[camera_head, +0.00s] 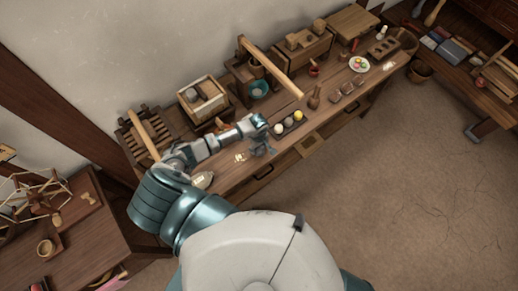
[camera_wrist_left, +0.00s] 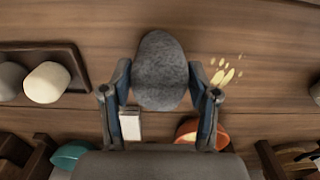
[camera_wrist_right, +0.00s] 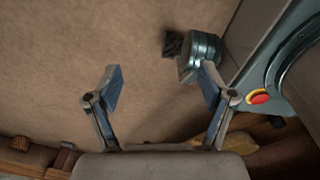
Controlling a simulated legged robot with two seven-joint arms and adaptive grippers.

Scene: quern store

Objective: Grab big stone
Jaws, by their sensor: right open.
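The big stone (camera_wrist_left: 160,70), a grey speckled egg-shaped stone, is in the middle of the left wrist view. My left gripper (camera_wrist_left: 160,85) has one finger on each side of it, and the fingers appear to press against its sides. Whether the stone is clear of the wooden table (camera_wrist_left: 110,20) cannot be told. In the head view my left gripper (camera_head: 262,147) is low over the near edge of the table, and the stone is not clearly seen there. My right gripper (camera_wrist_right: 160,85) is open and empty, above the brown floor.
A dark tray (camera_head: 276,136) with dark, white and yellow stones lies just right of my left gripper. Yellow flakes (camera_wrist_left: 225,75) lie beside the big stone. An orange bowl (camera_wrist_left: 187,131) and a teal bowl (camera_head: 258,89) stand near the wall.

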